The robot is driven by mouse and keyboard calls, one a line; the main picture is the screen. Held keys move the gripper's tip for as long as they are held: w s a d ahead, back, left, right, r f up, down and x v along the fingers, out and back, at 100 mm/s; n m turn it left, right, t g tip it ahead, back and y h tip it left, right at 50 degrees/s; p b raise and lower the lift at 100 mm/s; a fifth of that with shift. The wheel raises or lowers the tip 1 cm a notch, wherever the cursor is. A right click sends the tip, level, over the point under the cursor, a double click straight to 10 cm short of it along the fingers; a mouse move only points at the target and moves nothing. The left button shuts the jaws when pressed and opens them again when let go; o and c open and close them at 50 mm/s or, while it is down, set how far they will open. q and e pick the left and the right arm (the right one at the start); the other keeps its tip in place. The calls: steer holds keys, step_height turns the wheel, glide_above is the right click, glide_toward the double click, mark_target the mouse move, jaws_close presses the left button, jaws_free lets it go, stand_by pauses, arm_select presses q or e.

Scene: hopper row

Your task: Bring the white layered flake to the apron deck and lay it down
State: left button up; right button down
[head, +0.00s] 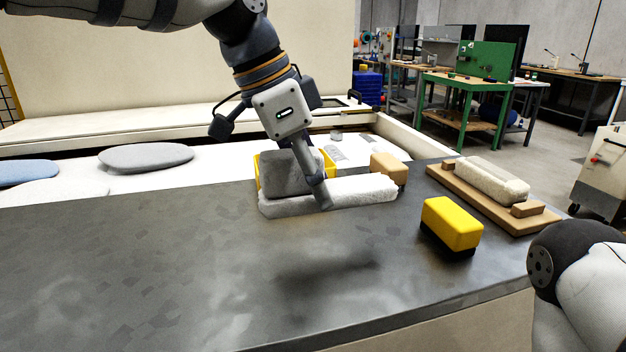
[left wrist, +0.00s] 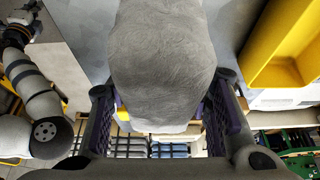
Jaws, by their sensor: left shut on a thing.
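My left gripper (head: 318,190) reaches down from the top and is shut on the white layered flake (head: 365,191). The flake is a long pale slab with a thick grey block rising at its left end. I cannot fully tell whether block and slab are one piece. One finger crosses the slab's front; the other is hidden. In the left wrist view the grey mass (left wrist: 162,60) fills the space between both fingers (left wrist: 165,115), with a pale ledge below. The flake hangs over the dark apron deck (head: 130,265), with a shadow under it. My right gripper is out of view.
A yellow-and-black brush (head: 452,223) stands on the deck at the right. Beyond it a wooden cradle (head: 470,204) holds another pale bar. A tan block (head: 389,168) and a yellow tray (head: 328,160) lie behind the flake. The deck's left and front are clear.

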mark_target(275, 155)
arm_select(q)
steer(key=shift+s+r, duration=0.15)
steer(key=shift+s, duration=0.4)
steer(key=shift+r, duration=0.15)
step_height(275, 155, down, 7)
steer(key=shift+w+r, duration=0.1)
steer(key=shift+r, duration=0.1)
steer(key=shift+f, duration=0.2)
steer(key=shift+f, duration=0.4)
steer(key=o, duration=1.3)
steer(key=shift+c, duration=0.2)
steer(key=v, duration=1.2)
